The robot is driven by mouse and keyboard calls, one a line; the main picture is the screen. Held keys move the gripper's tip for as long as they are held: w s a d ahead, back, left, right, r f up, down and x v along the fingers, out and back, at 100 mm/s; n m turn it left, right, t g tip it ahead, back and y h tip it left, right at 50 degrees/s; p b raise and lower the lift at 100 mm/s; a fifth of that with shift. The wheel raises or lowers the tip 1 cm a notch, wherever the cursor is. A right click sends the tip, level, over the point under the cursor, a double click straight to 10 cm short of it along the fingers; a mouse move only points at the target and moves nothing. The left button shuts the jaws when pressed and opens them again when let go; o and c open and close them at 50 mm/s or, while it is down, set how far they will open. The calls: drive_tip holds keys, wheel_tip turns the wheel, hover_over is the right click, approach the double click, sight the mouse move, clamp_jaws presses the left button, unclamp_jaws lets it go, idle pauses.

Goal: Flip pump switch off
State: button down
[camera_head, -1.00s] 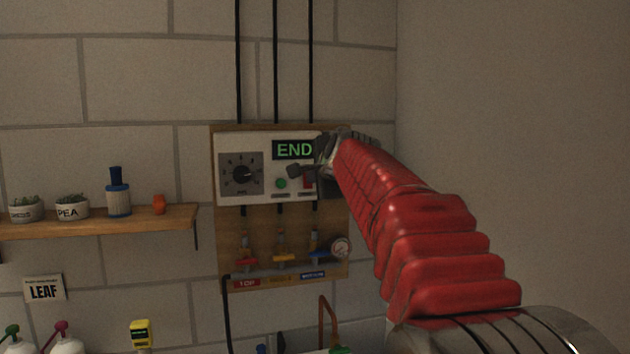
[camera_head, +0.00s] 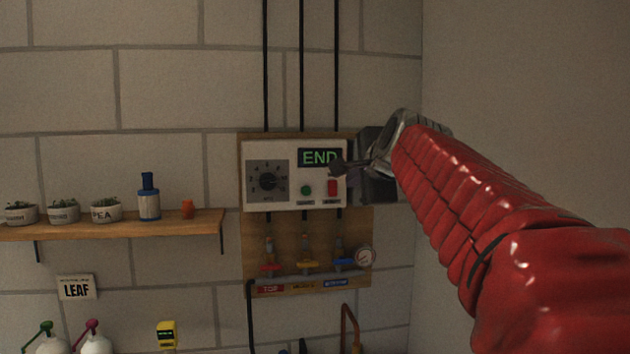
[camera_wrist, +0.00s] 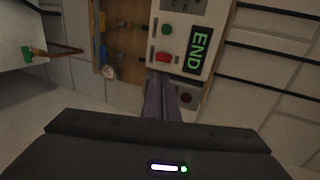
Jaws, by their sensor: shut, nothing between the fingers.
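The white control panel (camera_head: 289,202) is mounted on a wooden board on the wall. It has a dark dial (camera_head: 267,180), a green button (camera_head: 306,190), a red switch (camera_head: 332,187) and a display reading "END" (camera_head: 319,158). My gripper (camera_head: 337,169) is shut and empty in front of the panel's right side, just above the red switch and partly over the display. In the wrist view the red switch (camera_wrist: 163,58) and green button (camera_wrist: 166,29) show beyond the closed fingers (camera_wrist: 160,82). I cannot tell whether the fingers touch the panel.
Below the panel are red, yellow and blue valves (camera_head: 307,266) and a gauge (camera_head: 365,257). A wooden shelf (camera_head: 150,224) with pots and a blue bottle (camera_head: 149,198) is at the left. The side wall stands at the right.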

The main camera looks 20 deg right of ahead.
sight(335, 194)
idle(0.3)
drive_tip(key=shift+s+f, duration=0.15)
drive_tip(key=shift+f, duration=0.1)
drive_tip(key=x, duration=1.4)
drive_tip(key=shift+r, duration=0.1)
idle(0.5)
drive_tip(key=shift+w+f, duration=0.25)
drive_tip(key=shift+w, duration=0.05)
drive_tip(key=shift+d, duration=0.1)
